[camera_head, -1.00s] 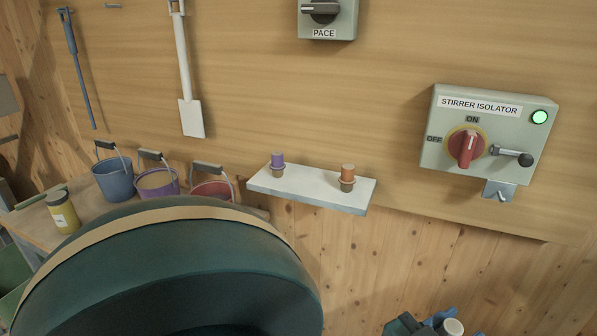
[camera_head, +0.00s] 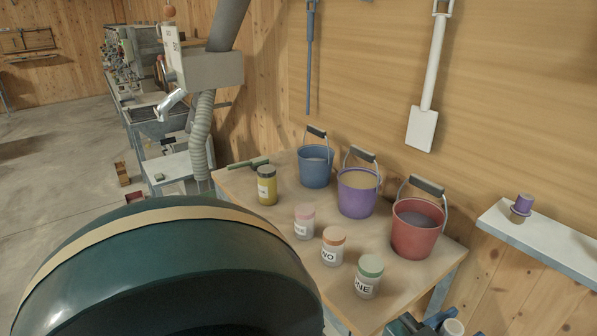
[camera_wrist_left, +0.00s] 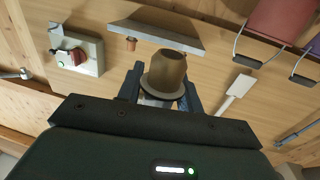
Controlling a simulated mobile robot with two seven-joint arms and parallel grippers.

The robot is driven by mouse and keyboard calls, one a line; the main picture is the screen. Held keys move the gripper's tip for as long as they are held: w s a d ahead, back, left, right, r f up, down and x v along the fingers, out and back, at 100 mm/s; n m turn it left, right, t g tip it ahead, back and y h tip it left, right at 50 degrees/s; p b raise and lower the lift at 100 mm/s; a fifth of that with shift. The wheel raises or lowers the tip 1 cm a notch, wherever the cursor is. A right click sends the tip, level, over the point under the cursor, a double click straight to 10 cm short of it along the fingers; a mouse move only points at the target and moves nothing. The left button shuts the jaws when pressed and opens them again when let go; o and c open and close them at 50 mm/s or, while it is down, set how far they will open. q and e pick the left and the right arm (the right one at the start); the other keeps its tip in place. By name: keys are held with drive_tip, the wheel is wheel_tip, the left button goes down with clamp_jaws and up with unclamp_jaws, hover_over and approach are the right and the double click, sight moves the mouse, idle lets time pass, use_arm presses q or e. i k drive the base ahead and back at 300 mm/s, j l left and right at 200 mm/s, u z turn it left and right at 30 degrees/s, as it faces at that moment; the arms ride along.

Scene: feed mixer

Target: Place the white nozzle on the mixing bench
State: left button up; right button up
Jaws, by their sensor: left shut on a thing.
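My left gripper (camera_head: 430,323) is at the bottom right edge of the head view, shut on the white nozzle (camera_head: 452,327). In the left wrist view the nozzle (camera_wrist_left: 166,73) sits between the two fingers, its brownish tapered end and wide collar facing the camera; the fingers hide part of its body. A wooden bench (camera_head: 282,190) with buckets and jars stands against the wall. The gripper appears in front of the bench's near right corner, apart from its top. My right gripper is not in view.
Blue (camera_head: 316,167), purple (camera_head: 357,192) and red (camera_head: 417,228) buckets line the bench's back. Several lidded jars, including a yellow one (camera_head: 267,186), stand before them. A wall shelf (camera_head: 550,234) holding a purple-topped nozzle (camera_head: 521,207) is at right.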

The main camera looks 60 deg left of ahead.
sight(281, 223)
drive_tip(key=k+j+u, duration=0.2)
drive_tip(key=j, duration=0.25)
drive_tip(key=j+u, duration=0.2)
drive_tip(key=j, duration=1)
drive_tip(key=k+u, duration=0.05)
